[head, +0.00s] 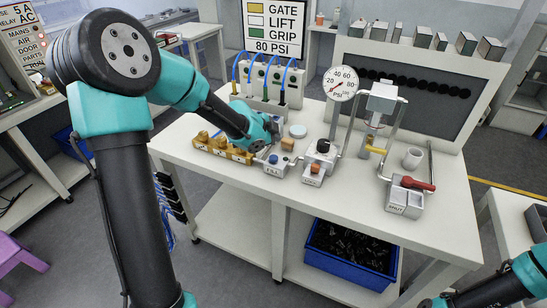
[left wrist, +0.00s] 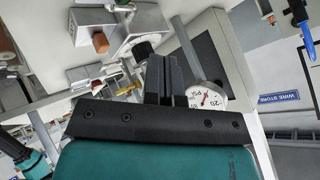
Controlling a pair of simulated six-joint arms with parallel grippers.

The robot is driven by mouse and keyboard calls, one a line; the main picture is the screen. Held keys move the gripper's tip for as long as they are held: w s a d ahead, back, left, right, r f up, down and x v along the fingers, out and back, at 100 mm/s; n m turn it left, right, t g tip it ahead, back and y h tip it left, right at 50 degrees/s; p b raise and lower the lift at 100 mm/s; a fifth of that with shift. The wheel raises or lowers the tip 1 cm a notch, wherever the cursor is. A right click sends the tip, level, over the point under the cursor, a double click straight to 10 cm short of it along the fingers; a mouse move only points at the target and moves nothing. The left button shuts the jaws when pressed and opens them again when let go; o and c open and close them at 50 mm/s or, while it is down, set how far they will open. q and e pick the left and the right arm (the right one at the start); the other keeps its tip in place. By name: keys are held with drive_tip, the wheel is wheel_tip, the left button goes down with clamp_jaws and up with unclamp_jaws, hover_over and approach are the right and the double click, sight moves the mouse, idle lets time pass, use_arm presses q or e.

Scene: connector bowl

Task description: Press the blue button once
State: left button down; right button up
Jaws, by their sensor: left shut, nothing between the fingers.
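The blue button (head: 273,159) sits on a small grey box labelled FILL on the white workbench in the head view. My left gripper (head: 274,130) is just behind and above that box, and its fingertips are hard to make out there. In the left wrist view the left gripper's dark fingers (left wrist: 163,76) are together with nothing between them. I cannot tell whether they touch anything. I cannot make out the blue button in the left wrist view.
An orange button box (head: 314,169) and a black-knobbed box (head: 323,147) stand right of the blue button. A brass manifold (head: 222,147) lies to its left. A pressure gauge (head: 341,83) and a red-handled valve (head: 417,184) stand further right. A blue bin (head: 350,278) sits below.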

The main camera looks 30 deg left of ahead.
sight(274, 158)
use_arm(q)
drive_tip(key=shift+f, duration=2.65)
drive_tip(key=shift+f, duration=0.4)
drive_tip(key=shift+f, duration=0.5)
idle(0.9)
drive_tip(key=shift+r, duration=0.95)
drive_tip(key=shift+r, duration=0.1)
drive_tip(key=shift+r, duration=2.35)
